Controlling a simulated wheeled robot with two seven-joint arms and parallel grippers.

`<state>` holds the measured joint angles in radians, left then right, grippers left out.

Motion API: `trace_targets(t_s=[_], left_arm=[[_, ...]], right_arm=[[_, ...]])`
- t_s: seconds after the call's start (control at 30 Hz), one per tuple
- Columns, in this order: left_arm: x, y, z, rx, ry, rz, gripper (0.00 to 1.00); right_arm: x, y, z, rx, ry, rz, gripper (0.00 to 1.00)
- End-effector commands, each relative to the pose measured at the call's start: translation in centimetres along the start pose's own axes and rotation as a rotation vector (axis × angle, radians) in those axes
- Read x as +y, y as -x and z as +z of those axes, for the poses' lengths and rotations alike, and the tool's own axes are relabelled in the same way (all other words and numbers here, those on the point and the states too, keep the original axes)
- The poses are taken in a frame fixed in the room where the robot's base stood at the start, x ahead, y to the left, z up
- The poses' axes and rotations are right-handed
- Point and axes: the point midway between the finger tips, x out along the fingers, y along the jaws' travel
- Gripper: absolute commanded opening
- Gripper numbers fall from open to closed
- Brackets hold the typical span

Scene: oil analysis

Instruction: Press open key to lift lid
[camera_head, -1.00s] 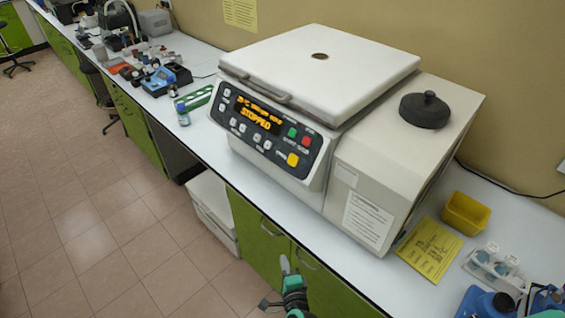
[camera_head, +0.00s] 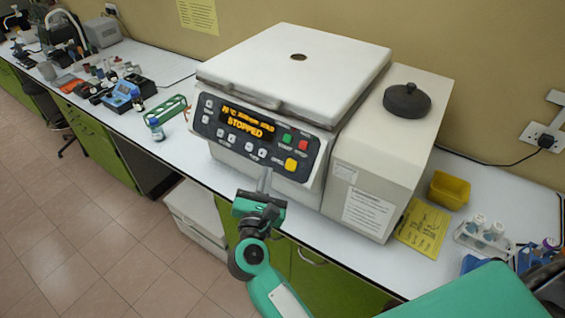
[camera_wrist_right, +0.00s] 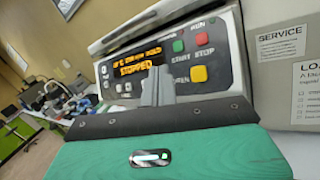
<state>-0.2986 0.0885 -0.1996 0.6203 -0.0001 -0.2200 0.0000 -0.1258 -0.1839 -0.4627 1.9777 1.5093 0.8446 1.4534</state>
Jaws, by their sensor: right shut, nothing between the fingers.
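The white centrifuge (camera_head: 300,62) stands on the bench with its lid (camera_head: 340,50) closed. Its dark control panel (camera_head: 225,135) carries a display (camera_head: 246,122) reading STOPPED, a green key, a red key and a yellow open key (camera_head: 291,165). The yellow key also shows in the right wrist view (camera_wrist_right: 199,74), with the word OPEN to its left. My right gripper (camera_head: 264,180) is shut and empty, in front of the panel and left of the yellow key. Its fingertips (camera_wrist_right: 158,85) hide part of the panel's lower middle in the wrist view. My left gripper is not in view.
A beige side housing (camera_head: 385,140) with a black round knob (camera_head: 407,98) adjoins the centrifuge. A yellow tray (camera_head: 449,190), a yellow sheet (camera_head: 423,228) and a tube rack (camera_head: 484,236) lie to the right. A green rack (camera_head: 166,111) and small bottle (camera_head: 156,129) stand left.

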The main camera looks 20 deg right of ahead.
Motion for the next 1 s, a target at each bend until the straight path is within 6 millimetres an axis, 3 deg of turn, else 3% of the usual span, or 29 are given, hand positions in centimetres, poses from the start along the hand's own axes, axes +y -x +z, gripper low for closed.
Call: trace_targets(t_s=[0.47, 0.87, 1.0], left_arm=[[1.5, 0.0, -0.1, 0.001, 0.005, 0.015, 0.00], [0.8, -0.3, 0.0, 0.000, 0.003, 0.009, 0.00], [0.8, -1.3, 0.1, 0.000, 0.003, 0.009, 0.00]], right_arm=[[-0.4, -0.6, -0.4, 0.000, 0.002, 0.000, 0.00], [-3.2, -4.3, -3.2, -0.001, 0.005, 0.000, 0.00], [-3.9, -5.3, -4.2, 0.000, 0.002, 0.000, 0.00]])
